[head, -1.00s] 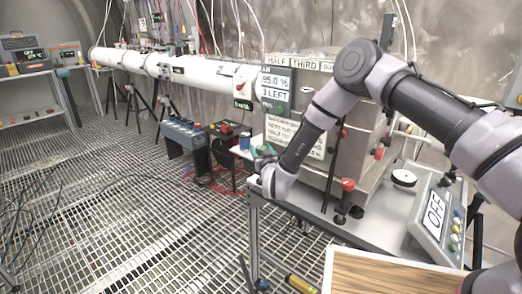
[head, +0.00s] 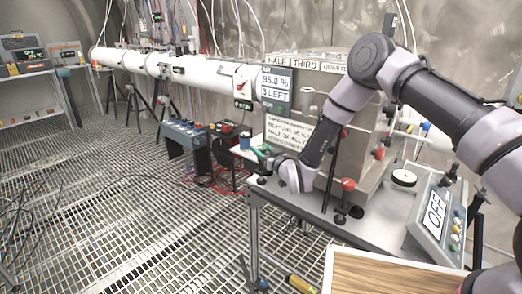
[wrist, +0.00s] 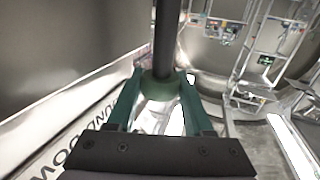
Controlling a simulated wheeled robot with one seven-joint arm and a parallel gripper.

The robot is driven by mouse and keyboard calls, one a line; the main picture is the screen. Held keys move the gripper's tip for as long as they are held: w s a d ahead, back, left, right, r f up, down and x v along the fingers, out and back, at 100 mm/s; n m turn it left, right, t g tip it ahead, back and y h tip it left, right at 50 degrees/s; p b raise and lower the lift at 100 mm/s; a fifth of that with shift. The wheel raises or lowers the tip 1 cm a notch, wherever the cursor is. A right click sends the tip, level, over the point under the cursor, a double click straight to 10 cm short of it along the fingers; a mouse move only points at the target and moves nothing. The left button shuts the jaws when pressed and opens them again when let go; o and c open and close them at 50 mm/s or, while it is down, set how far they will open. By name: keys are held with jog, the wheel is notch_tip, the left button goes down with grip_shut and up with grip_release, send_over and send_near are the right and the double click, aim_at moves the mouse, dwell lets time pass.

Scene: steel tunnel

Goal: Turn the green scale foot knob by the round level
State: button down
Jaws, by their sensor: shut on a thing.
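The green foot knob (wrist: 160,84) sits between my gripper's fingers in the wrist view, at the base of a dark upright rod. My gripper (wrist: 160,98) has green fingers and is shut on the knob, one finger on each side. In the head view my gripper (head: 262,153) is at the left corner of the metal table, beside the large metal box; the knob is too small to tell from the green fingers there. A white round disc (head: 404,177), perhaps the round level, lies on the table right of the box.
The metal box (head: 345,130) has a display (head: 276,88) reading "95.0 %" and "3 LEFT". A panel (head: 435,212) reading "OFF" is at the right. A wooden board (head: 390,275) is in front. Grating floor lies left.

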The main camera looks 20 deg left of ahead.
jog(key=c, duration=0.6)
grip_release()
jog(key=v, duration=1)
jog(key=shift+s+d, duration=0.2)
jog(key=shift+d, duration=0.1)
